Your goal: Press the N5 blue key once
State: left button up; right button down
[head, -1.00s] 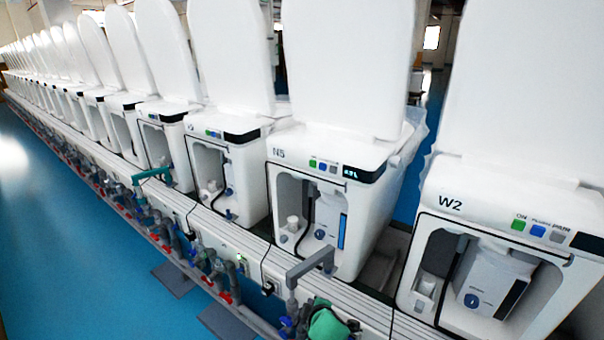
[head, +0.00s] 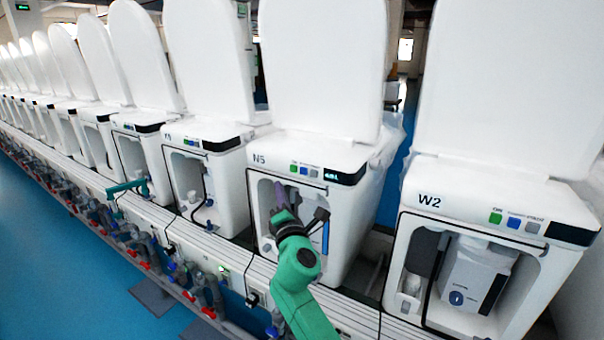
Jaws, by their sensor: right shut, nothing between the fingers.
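The N5 unit (head: 345,215) is a white toilet with its lid up, in the middle of the head view. Its blue key (head: 303,170) sits on the sloped top panel, between a green key (head: 293,168) and a grey key (head: 314,173). All three are uncovered. My right gripper (head: 280,189) is shut and empty, on the end of a green arm. It appears in front of N5's open front bay, below and left of the blue key. I see no contact with the key. The arm hides part of the bay. My left gripper is out of view.
The W2 unit (head: 470,185) stands to the right, with similar keys. More white toilets run off to the left. A small dark display (head: 338,176) lies right of N5's keys. Pipes with red handles (head: 208,310) line the front ledge.

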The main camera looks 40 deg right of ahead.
aim_at(304, 171)
jog(key=shift+w+d+b, duration=0.1)
jog(key=shift+w+d, duration=0.3)
jog(key=shift+d, duration=1)
jog(key=shift+w+d+b, duration=0.1)
jog(key=shift+w+d, duration=0.35)
jog(key=shift+d, duration=0.95)
jog(key=shift+w+d+b, duration=0.1)
jog(key=shift+w+d, duration=0.3)
jog(key=shift+d, duration=1)
jog(key=shift+w+d+f, duration=0.1)
jog(key=shift+w+d, duration=0.05)
jog(key=shift+d, duration=0.3)
